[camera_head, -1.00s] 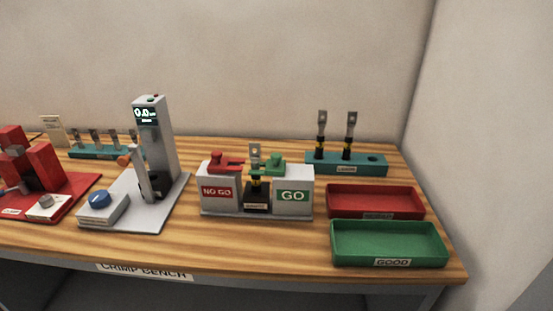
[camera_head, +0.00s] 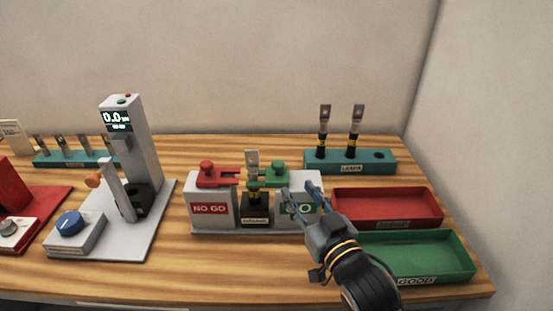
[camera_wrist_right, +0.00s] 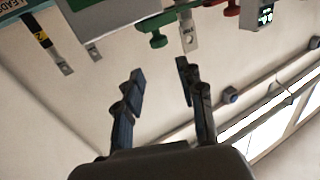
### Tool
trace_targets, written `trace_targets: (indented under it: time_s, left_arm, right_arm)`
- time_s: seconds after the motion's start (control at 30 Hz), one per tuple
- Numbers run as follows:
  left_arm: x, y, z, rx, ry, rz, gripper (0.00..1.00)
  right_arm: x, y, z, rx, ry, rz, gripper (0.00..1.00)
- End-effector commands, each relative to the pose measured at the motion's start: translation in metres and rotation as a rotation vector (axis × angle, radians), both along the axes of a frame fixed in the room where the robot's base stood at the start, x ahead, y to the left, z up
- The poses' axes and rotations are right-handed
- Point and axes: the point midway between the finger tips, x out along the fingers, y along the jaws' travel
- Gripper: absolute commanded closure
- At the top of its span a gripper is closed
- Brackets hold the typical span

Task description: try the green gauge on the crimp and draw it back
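The green gauge (camera_head: 272,178) is a flat slide with a round knob, on top of the white GO block at the right of the gauge stand (camera_head: 208,212). Its left end is at the upright lead (camera_head: 252,160) with the crimp; I cannot tell whether it surrounds the crimp. In the right wrist view the green gauge (camera_wrist_right: 156,24) and its knob are beyond the fingertips, beside the lead's metal lug (camera_wrist_right: 188,36). My right gripper (camera_head: 301,190) is open and empty, in front of the GO block; its fingers also show in the right wrist view (camera_wrist_right: 160,72). My left gripper is not in view.
The red NO GO gauge (camera_head: 217,177) sits on the left block. A red tray (camera_head: 388,222) and green GOOD tray (camera_head: 470,262) lie at the right. A teal rack (camera_head: 380,168) with two leads stands behind. A tester (camera_head: 128,140) stands left.

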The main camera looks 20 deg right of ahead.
Motion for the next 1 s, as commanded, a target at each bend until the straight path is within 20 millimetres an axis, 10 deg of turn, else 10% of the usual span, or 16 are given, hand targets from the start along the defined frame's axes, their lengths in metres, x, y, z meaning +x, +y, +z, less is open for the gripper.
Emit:
trace_targets:
  time_s: [0.2, 0.5, 1.0]
  left_arm:
    - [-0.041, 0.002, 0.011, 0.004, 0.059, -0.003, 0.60]
    - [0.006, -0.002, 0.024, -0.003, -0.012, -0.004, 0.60]
    - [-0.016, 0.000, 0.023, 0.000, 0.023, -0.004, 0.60]
  right_arm:
    - [0.048, 0.006, 0.003, 0.000, 0.000, 0.000, 0.61]
    - [0.100, 0.011, 0.002, 0.000, 0.002, 0.000, 0.61]
    - [0.114, 0.013, 0.000, 0.000, 0.003, 0.000, 0.65]
